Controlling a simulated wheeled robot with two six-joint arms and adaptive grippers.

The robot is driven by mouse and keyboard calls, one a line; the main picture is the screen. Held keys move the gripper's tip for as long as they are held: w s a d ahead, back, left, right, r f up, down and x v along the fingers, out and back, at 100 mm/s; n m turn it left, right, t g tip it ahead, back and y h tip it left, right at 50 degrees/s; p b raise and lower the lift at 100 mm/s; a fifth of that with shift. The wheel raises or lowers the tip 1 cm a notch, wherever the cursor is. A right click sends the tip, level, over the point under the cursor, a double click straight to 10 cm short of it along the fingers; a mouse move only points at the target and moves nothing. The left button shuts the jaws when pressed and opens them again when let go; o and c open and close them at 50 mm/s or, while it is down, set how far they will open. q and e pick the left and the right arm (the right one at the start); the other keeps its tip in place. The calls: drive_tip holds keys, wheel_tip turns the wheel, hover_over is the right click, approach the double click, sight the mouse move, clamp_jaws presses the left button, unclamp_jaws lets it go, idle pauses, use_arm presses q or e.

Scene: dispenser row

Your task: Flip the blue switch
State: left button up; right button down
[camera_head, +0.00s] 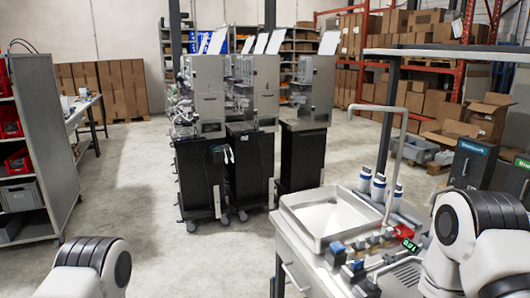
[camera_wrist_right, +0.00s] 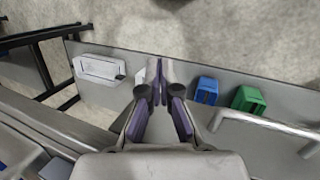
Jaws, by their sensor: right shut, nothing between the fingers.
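The blue switch (camera_wrist_right: 206,91) shows in the right wrist view as a small blue block on a grey panel (camera_wrist_right: 290,104). It lies to the right of my right gripper's fingertips, with a clear gap between them. My right gripper (camera_wrist_right: 162,72) is shut and empty, its fingers reaching over the panel's edge area. In the head view several small blue parts (camera_head: 337,249) sit along the counter front; I cannot tell which, if any, is the switch. My left gripper is not in view.
A green block (camera_wrist_right: 248,99) sits just right of the blue switch, with a metal bar handle (camera_wrist_right: 265,123) close below it. A pale rectangular fitting (camera_wrist_right: 99,67) is at the panel's left. The head view shows a counter with a sink basin (camera_head: 332,216) and a tall tap pipe (camera_head: 401,150).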

drive_tip(key=s+a+f+n+b, duration=0.2)
drive_tip(key=s+f+n, duration=0.4)
drive_tip(key=s+f, duration=0.35)
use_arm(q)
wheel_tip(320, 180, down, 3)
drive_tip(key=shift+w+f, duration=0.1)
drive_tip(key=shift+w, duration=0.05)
use_arm(e)
drive_tip(key=w+n+t, duration=0.1)
drive_tip(key=n, duration=0.1)
drive_tip(key=w+n+t, duration=0.3)
drive_tip(key=n, duration=0.1)
drive_tip(key=shift+w+d+r, duration=0.25)
drive_tip(key=shift+d, duration=0.05)
drive_tip(key=shift+s, duration=0.1)
